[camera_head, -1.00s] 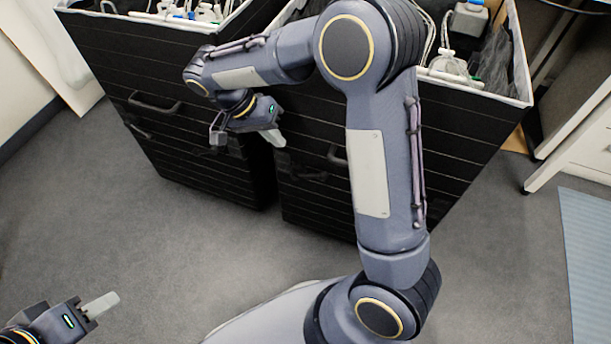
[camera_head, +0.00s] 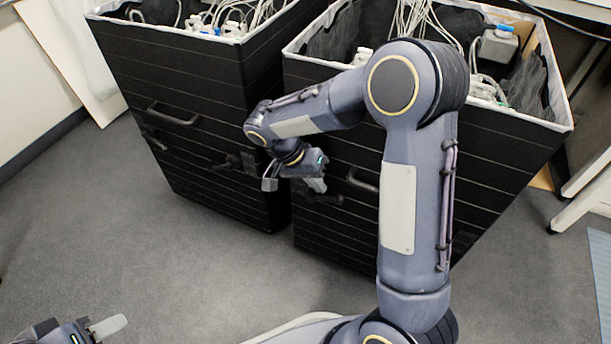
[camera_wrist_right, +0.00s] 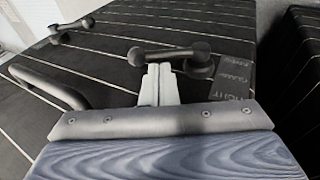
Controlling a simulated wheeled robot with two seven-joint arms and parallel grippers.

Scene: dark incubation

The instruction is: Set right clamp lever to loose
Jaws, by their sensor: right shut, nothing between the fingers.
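My right gripper (camera_wrist_right: 160,70) is shut and empty. Its fingertips overlap the lever's middle in the wrist view; I cannot tell whether they touch.
A second lever (camera_wrist_right: 70,30) and a bar handle (camera_wrist_right: 45,84) are on the same box front. A label (camera_wrist_right: 232,82) is beside the right lever. The right black box (camera_head: 490,170) stands close alongside. Open grey floor (camera_head: 150,240) lies in front.

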